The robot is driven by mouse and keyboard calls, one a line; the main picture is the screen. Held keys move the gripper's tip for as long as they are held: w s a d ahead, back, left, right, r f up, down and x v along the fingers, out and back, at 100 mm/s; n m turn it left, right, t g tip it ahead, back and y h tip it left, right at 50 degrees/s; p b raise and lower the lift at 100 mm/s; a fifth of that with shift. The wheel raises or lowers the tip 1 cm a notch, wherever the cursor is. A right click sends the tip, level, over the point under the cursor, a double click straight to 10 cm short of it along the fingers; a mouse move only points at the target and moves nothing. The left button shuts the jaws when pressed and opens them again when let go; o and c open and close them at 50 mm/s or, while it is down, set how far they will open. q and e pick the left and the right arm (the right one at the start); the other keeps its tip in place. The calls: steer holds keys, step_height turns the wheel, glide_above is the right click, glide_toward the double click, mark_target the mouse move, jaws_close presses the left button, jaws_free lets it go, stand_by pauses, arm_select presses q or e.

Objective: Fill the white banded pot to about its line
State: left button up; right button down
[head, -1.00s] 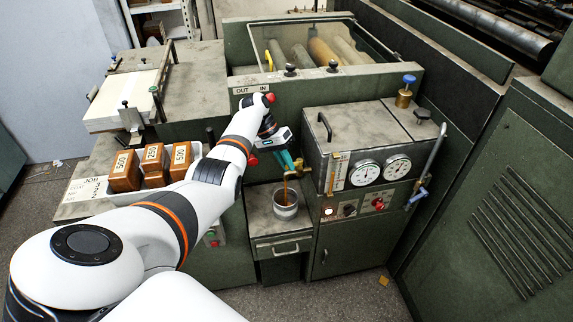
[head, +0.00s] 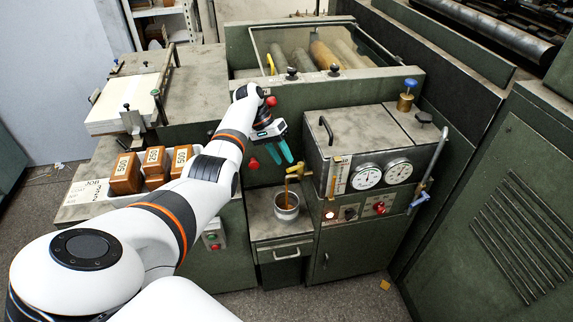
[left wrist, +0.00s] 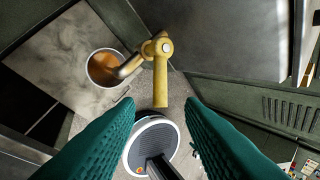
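The white banded pot (head: 286,207) stands on the grey shelf under the brass tap (head: 299,172). A brown stream (head: 286,190) runs from the spout into it. In the left wrist view the pot (left wrist: 91,76) holds brown liquid, and the tap (left wrist: 158,50) hides part of its rim. The pot's line and the exact level cannot be made out. The tap's yellow lever (left wrist: 160,90) points toward my fingers. My left gripper (head: 283,152), with teal fingers, is open and empty, above and slightly left of the tap, apart from it. My right gripper is not in view.
The grey tank (head: 365,130) with two dials stands right of the tap. Several brown numbered blocks (head: 155,167) sit in a white tray at left. A drawer with a handle (head: 286,253) is under the shelf. A red knob (head: 253,163) is left of my gripper.

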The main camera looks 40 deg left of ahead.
arm_select(q)
steer(key=v, duration=0.8)
steer(key=shift+b, duration=0.45)
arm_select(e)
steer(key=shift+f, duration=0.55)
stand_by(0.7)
